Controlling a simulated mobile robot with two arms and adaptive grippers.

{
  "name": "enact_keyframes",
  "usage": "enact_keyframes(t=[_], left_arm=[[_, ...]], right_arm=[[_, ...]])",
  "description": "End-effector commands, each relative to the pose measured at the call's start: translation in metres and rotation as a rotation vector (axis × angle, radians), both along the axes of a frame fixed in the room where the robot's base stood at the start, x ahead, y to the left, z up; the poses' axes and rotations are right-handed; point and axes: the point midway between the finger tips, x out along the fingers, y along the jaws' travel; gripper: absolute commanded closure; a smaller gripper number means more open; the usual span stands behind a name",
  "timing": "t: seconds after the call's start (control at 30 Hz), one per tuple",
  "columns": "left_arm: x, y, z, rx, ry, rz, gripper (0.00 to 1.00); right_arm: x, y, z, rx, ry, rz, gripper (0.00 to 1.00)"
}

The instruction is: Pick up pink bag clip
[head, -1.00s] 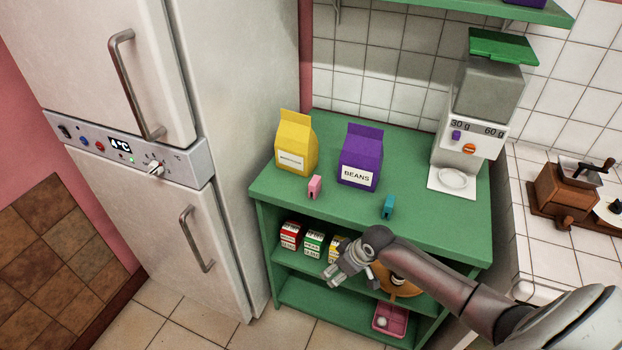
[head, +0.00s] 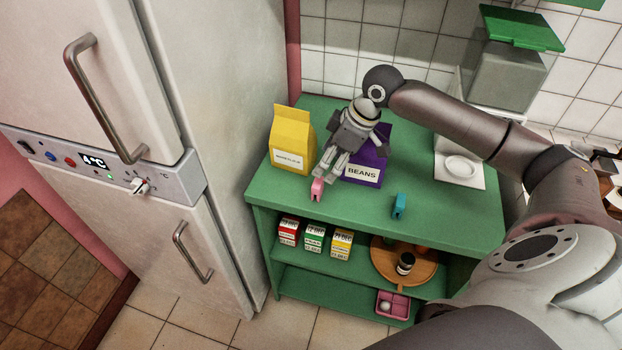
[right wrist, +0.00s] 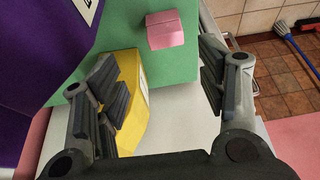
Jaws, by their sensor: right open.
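The pink bag clip (head: 317,189) stands on the green shelf top near its front edge, in front of the yellow bag and the purple bag. My right gripper (head: 328,171) is open, its fingers pointing down just behind and above the clip. In the right wrist view the clip (right wrist: 165,29) lies beyond the fingertips, between the lines of the two fingers of the open gripper (right wrist: 160,72). Nothing is between the fingers. My left gripper is not in view.
The yellow bag (head: 291,143) and purple BEANS bag (head: 362,174) stand close to the gripper. Small boxes (head: 314,237) and a wooden tray (head: 420,271) sit on the shelf below. The fridge (head: 225,120) is at left.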

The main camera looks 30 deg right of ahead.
Motion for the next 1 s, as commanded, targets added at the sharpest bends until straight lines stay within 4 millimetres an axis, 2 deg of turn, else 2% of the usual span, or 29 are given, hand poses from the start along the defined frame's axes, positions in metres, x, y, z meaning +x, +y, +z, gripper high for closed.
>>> enact_keyframes(t=[0.03, 0.2, 0.3, 0.4, 0.6, 0.67, 0.77, 0.93, 1.0], left_arm=[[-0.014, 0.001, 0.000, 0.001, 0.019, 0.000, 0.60], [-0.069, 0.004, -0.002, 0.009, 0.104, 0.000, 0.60], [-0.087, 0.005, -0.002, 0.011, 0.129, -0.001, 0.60], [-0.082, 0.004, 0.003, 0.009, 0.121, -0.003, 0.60], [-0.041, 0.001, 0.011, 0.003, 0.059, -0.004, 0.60], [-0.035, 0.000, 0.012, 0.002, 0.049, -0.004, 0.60], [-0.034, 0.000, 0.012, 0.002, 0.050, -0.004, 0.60], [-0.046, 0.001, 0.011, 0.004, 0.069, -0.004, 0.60], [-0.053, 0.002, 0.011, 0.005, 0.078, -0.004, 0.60]], right_arm=[[0.002, 0.004, -0.009, 0.002, 0.003, 0.002, 0.35], [0.008, 0.008, -0.028, 0.001, 0.001, 0.001, 0.35], [0.010, 0.010, -0.034, 0.001, 0.001, 0.002, 0.35], [0.011, 0.014, -0.043, 0.001, 0.003, 0.001, 0.35], [0.018, 0.022, -0.072, 0.002, 0.001, 0.000, 0.35], [0.019, 0.022, -0.077, 0.001, 0.001, -0.001, 0.35], [0.021, 0.023, -0.081, -0.001, 0.000, 0.002, 0.35], [0.021, 0.023, -0.082, -0.001, -0.001, 0.001, 0.35], [0.020, 0.023, -0.081, -0.001, -0.001, 0.001, 0.41]])
